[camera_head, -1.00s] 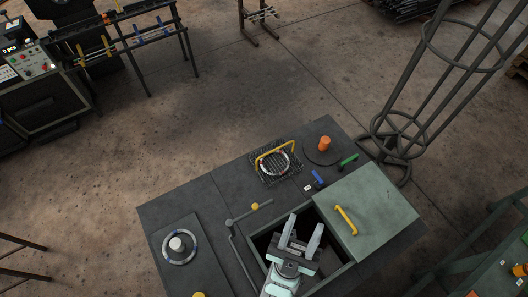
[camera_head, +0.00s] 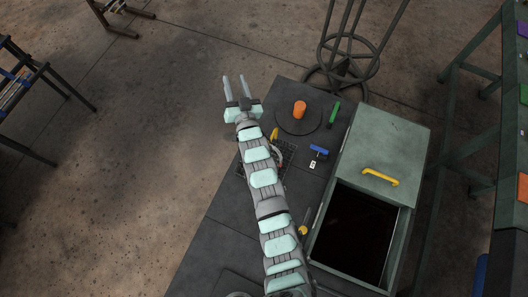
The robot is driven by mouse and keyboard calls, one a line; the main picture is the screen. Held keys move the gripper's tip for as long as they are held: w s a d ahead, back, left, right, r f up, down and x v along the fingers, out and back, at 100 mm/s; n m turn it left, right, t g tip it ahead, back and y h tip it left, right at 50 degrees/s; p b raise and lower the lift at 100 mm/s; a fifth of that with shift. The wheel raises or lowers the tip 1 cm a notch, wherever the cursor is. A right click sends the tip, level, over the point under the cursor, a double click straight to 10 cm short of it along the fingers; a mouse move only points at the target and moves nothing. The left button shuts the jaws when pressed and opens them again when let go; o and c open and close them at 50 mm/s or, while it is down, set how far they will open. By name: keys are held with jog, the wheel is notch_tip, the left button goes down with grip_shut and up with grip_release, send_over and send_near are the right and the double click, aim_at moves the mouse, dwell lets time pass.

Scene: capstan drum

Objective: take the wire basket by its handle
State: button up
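The wire basket (camera_head: 288,152) is a dark mesh basket on the dark tabletop, mostly hidden under my arm. Only its right part and one end of its yellow handle (camera_head: 275,133) show, just right of my arm. Part of a pale ring shows inside it. My gripper (camera_head: 235,80) is open, with its two fingers apart and nothing between them. It is up and left of the basket, in the picture over the floor past the table's edge. It is apart from the handle.
Right of the basket are an orange knob (camera_head: 299,109) on a dark disc, a green handle (camera_head: 334,114) and a blue handle (camera_head: 318,150). A round steel frame stands behind the table.

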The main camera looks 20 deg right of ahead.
jog(key=d+f+m+g+b, duration=0.1)
jog(key=d+f+g+b, duration=0.15)
jog(key=f, duration=0.45)
jog(key=d+f+m+g+y+b, duration=0.1)
jog(key=d+f+g+b, duration=0.15)
jog(key=f, duration=0.45)
jog(key=d+f+m+g+b, duration=0.1)
jog(key=d+f+g+b, duration=0.2)
jog(key=f, duration=0.4)
jog(key=s+f+m+g+y+b, duration=0.25)
jog(key=s+f+g+b, duration=0.4)
jog(key=s+g, duration=0.4)
jog(key=shift+n+t, duration=0.25)
jog(key=shift+t, duration=0.7)
jog(key=f, duration=0.3)
jog(key=a+f+b, duration=0.1)
jog(key=f, duration=0.6)
jog(key=shift+a+f, duration=0.2)
jog(key=shift+f, duration=0.15)
jog(key=shift+c, duration=0.6)
jog(key=shift+r, duration=0.1)
grip_shut()
